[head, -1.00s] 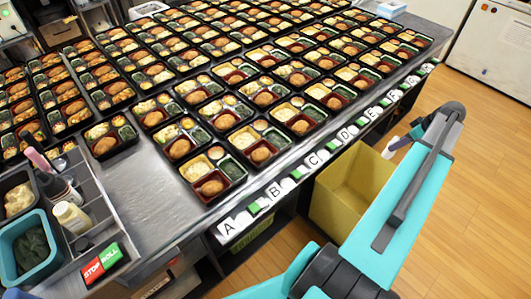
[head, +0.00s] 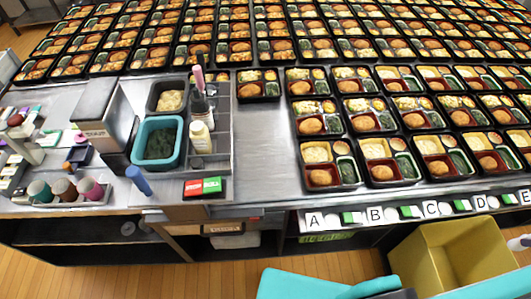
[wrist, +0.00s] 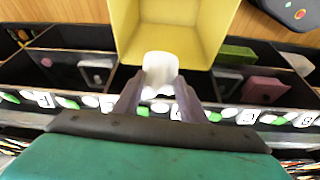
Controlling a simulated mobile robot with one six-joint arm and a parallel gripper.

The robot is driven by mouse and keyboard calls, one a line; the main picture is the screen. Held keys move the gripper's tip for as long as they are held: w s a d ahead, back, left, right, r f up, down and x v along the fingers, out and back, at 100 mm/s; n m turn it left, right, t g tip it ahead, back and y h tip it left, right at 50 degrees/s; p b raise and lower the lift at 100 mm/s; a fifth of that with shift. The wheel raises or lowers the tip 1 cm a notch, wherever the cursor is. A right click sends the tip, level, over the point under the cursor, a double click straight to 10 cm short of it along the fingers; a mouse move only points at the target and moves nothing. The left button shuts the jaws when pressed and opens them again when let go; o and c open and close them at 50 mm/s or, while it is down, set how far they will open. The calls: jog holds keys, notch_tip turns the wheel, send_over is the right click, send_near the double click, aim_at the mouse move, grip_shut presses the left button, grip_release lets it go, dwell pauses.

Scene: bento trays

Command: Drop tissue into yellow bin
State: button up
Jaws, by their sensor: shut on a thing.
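My gripper (wrist: 158,88) is shut on a crumpled white tissue (wrist: 160,68) in the wrist view. The tissue sits between the two dark fingertips, and part of it overlaps the near edge of the yellow bin in the picture. The yellow bin (wrist: 208,28) is open-topped and lies just beyond the fingertips. In the head view the yellow bin (head: 415,262) stands on the floor at the lower right, below the counter edge. A small white piece (head: 517,243), likely the tissue, shows at the right edge there. The gap between tissue and bin cannot be judged.
The metal counter (head: 258,150) carries many bento trays (head: 322,165) and a lettered label strip (head: 345,217) on its front edge. A teal tub (head: 158,165), bottles and a red-green stop/roll sign (head: 205,187) stand at left. Open shelves lie below the counter.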

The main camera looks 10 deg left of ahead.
aim_at(523, 247)
jog(key=shift+f+b, duration=0.7)
jog(key=shift+f, duration=1.75)
jog(key=o, duration=1.3)
jog(key=shift+r, duration=0.1)
jog(key=shift+b+v, duration=1.65)
jog(key=shift+v, duration=5.2)
jog(key=shift+s, duration=0.15)
